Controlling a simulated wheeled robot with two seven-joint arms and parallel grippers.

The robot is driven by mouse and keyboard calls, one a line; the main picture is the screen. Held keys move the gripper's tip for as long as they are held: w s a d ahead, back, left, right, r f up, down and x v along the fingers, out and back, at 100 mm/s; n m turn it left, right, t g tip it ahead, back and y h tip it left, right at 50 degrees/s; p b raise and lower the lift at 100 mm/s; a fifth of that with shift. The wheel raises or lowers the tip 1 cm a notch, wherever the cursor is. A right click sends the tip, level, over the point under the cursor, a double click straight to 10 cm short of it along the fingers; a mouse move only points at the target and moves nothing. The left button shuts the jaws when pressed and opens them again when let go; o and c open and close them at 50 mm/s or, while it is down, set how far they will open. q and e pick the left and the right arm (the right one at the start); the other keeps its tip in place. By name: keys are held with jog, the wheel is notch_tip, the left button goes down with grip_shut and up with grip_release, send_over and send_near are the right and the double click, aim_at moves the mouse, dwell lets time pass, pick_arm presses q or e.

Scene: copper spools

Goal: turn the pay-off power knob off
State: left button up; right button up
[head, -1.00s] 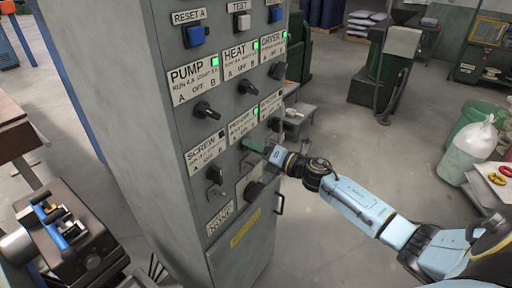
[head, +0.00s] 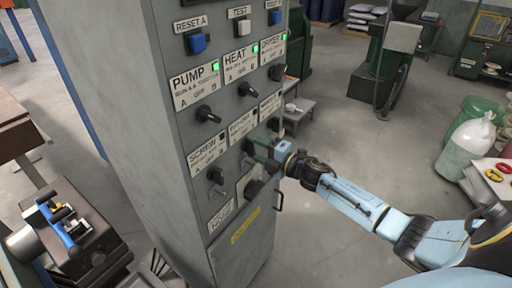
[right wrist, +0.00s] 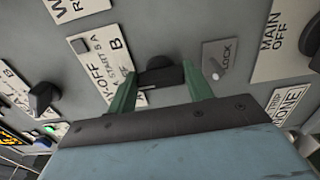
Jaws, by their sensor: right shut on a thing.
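The pay-off knob (right wrist: 160,72) is dark and sits between my right gripper's green fingers in the right wrist view, beside a white label (right wrist: 107,62) reading partly "YOFF". The small lamp (right wrist: 80,46) by that label is dark. In the head view my right gripper (head: 256,149) is at the grey control cabinet (head: 225,150), at the middle switch of the lower row, and its fingers cover most of the knob. It is shut on the knob. The knob's exact pointer position is hard to tell. My left gripper is out of view.
A "LOCK" switch (right wrist: 216,70) is close to the right finger in the wrist view. The screw switch (head: 215,175) and pump switch (head: 207,115) are nearby on the cabinet. Pump, heat and dryer lamps are green. A dark machine (head: 75,240) stands at the lower left.

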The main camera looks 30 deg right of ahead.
dwell(0.3)
jog(key=o, duration=1)
jog(key=shift+s+d+f, duration=0.1)
jog(key=shift+s+d, duration=0.15)
jog(key=shift+s, duration=0.3)
jog(key=b+v, duration=0.2)
jog(key=v, duration=1)
jog(key=shift+s, duration=0.1)
